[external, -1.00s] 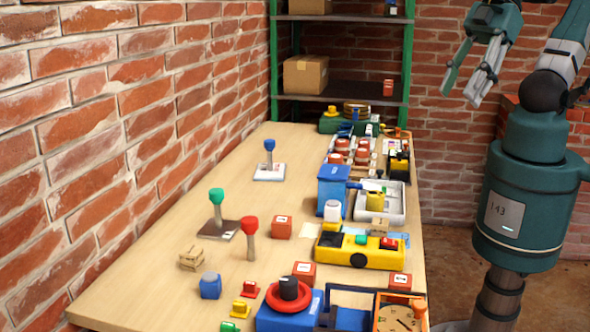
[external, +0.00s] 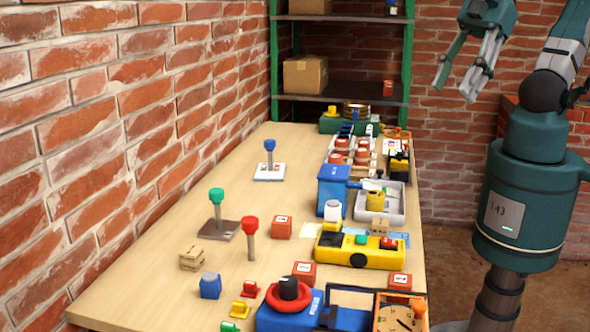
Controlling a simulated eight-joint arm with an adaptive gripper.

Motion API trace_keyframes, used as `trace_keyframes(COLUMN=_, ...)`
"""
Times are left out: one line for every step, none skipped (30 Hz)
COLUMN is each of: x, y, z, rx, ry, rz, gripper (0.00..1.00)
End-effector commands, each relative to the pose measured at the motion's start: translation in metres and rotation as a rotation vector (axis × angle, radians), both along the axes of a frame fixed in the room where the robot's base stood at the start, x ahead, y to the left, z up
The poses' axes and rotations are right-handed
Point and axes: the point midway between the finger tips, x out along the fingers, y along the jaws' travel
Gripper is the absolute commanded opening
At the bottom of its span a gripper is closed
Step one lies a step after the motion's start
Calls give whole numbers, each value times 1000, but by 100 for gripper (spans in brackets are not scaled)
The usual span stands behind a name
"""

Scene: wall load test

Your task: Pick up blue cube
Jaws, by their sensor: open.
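A small blue cube-like block (external: 210,286) with a rounded greyish-blue top sits on the near left part of the wooden table. It stands apart from the things around it. My gripper (external: 455,90) hangs in the air at the upper right, beyond the table's right edge and far from the blue block. Its fingers are spread and nothing is between them.
The wooden table (external: 180,255) runs along a brick wall. Near the block are a small wooden crate (external: 191,258), a red-knobbed post (external: 250,238) and a yellow piece (external: 240,310). A blue box (external: 333,190) and yellow device (external: 345,250) crowd the right side.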

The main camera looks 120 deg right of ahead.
Motion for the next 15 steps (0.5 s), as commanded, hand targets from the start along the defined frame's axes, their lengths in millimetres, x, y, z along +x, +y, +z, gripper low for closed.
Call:
trace_keyframes(x=7, y=-1, z=3, rx=-6, ry=7, rz=6, gripper=40)
trace_keyframes(x=10, y=-1, z=5, rx=-10, ry=12, rz=12, gripper=40)
trace_keyframes(x=16, y=-2, z=8, rx=-15, ry=18, rz=20, gripper=40)
trace_keyframes(x=20, y=-2, z=9, rx=-20, ry=22, rz=26, gripper=40)
trace_keyframes(x=25, y=-3, z=11, rx=-24, ry=27, rz=32, gripper=40)
trace_keyframes(x=30, y=-3, z=13, rx=-30, ry=34, rz=40, gripper=40)
trace_keyframes(x=35, y=-4, z=15, rx=-35, ry=39, rz=46, gripper=40)
trace_keyframes(x=39, y=-4, z=16, rx=-39, ry=44, rz=52, gripper=40)
trace_keyframes(x=45, y=-5, z=18, rx=-45, ry=51, rz=60, gripper=40)
trace_keyframes(x=50, y=-6, z=20, rx=-50, ry=55, rz=68, gripper=40)
trace_keyframes(x=54, y=-6, z=21, rx=-54, ry=60, rz=73, gripper=40)
trace_keyframes(x=60, y=-7, z=22, rx=-60, ry=67, rz=81, gripper=40)
trace_keyframes(x=64, y=-8, z=23, rx=-63, ry=73, rz=88, gripper=40)
trace_keyframes(x=69, y=-8, z=24, rx=-68, ry=78, rz=95, gripper=40)
trace_keyframes(x=75, y=-9, z=26, rx=-73, ry=84, rz=102, gripper=40)
